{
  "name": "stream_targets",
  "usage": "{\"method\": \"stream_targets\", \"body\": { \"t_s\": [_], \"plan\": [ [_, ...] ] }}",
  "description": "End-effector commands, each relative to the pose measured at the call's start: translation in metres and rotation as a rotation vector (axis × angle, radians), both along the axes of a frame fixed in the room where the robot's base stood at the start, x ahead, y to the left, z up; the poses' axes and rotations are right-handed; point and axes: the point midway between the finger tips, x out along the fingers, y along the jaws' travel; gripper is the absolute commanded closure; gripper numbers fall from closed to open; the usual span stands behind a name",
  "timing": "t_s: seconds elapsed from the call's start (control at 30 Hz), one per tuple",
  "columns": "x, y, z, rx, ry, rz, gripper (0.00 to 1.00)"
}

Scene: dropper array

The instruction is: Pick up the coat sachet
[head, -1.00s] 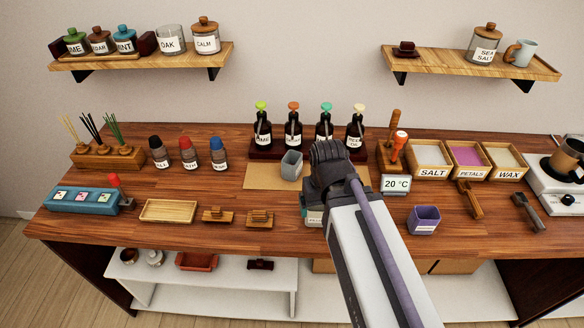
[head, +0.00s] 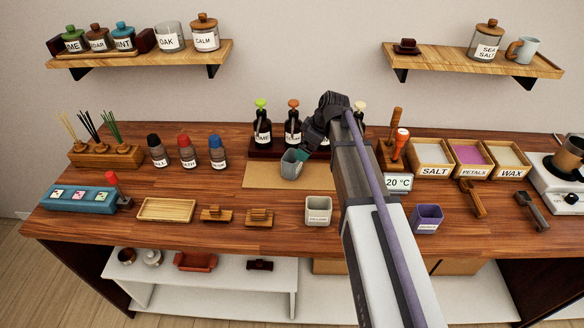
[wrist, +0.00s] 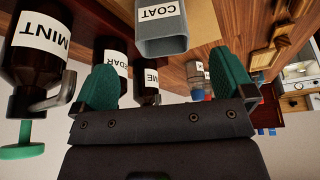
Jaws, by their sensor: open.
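The coat sachet is a grey square cup-like pouch (head: 291,165) standing on a tan mat in the middle of the table, in front of the dark bottles. In the wrist view the coat sachet (wrist: 162,40) shows upside down, its COAT label readable, just beyond and between my fingertips. My gripper (head: 305,152) is beside its upper right edge in the head view. In the wrist view my gripper (wrist: 167,85) has its two green fingers wide apart with nothing between them. Whether a finger touches the sachet I cannot tell.
Several dark pump bottles (head: 263,128) stand close behind; MINT (wrist: 35,50) is near my finger in the wrist view. The tan mat (head: 260,178) is mostly bare. A pale labelled cup (head: 318,212) and a purple cup (head: 427,218) stand nearer the front.

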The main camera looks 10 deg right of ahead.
Motion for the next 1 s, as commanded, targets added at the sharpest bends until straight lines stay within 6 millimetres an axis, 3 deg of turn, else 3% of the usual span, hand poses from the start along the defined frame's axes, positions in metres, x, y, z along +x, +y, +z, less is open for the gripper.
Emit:
{"method": "stream_targets", "body": {
  "t_s": [0.03, 0.2, 0.4, 0.67, 0.9, 1.0],
  "plan": [
    [0.002, 0.003, -0.016, 0.000, 0.000, 0.001, 0.00],
    [0.010, 0.013, -0.049, -0.001, 0.001, -0.001, 0.00],
    [0.012, 0.017, -0.051, -0.001, 0.001, -0.001, 0.00],
    [0.023, 0.032, -0.096, -0.001, 0.002, -0.002, 0.00],
    [0.024, 0.034, -0.093, -0.001, 0.002, -0.002, 0.00],
    [0.023, 0.034, -0.093, -0.001, 0.002, -0.002, 0.09]
  ]
}}
